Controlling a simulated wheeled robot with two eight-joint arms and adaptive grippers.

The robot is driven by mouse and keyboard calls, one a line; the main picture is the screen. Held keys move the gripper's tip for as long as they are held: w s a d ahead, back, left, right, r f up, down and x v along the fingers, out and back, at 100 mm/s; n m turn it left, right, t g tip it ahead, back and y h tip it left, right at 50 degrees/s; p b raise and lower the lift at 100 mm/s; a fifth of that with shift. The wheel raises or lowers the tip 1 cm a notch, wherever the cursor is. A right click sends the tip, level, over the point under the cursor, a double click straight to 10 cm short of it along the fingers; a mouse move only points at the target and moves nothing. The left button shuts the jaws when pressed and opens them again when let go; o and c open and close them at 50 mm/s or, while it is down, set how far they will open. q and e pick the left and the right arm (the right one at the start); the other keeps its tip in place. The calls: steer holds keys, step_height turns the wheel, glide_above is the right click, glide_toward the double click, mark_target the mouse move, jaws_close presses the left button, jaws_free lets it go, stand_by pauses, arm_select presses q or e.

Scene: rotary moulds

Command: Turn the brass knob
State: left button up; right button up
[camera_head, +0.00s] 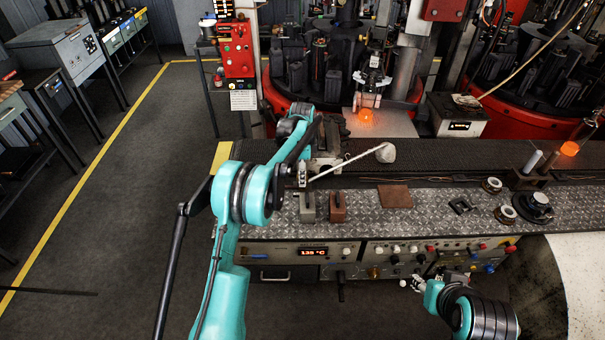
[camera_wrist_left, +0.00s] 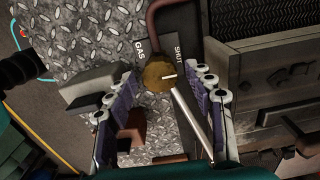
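In the left wrist view a round brass knob (camera_wrist_left: 157,76) with a pale pointer mark sits beside dark plates lettered GAS and SHUT. My left gripper (camera_wrist_left: 168,72) is open, with one finger on each side of the knob in this view. I cannot tell whether either finger touches it. In the head view my left gripper (camera_head: 303,174) points down at the back of the bench, and the knob there is hidden. My right gripper (camera_head: 411,284) is low in front of the control panel. It is too small to tell whether it is open or shut.
A ladle (camera_head: 386,153) lies with its pale handle reaching towards my left gripper. Two small blocks, grey (camera_head: 307,208) and brown (camera_head: 338,207), stand on the checker-plate bench (camera_head: 400,218) close in front. A control panel (camera_head: 345,250) with buttons faces me.

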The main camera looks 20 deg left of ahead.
arm_select(q)
step_height(320, 180, up, 12)
stand_by(0.7)
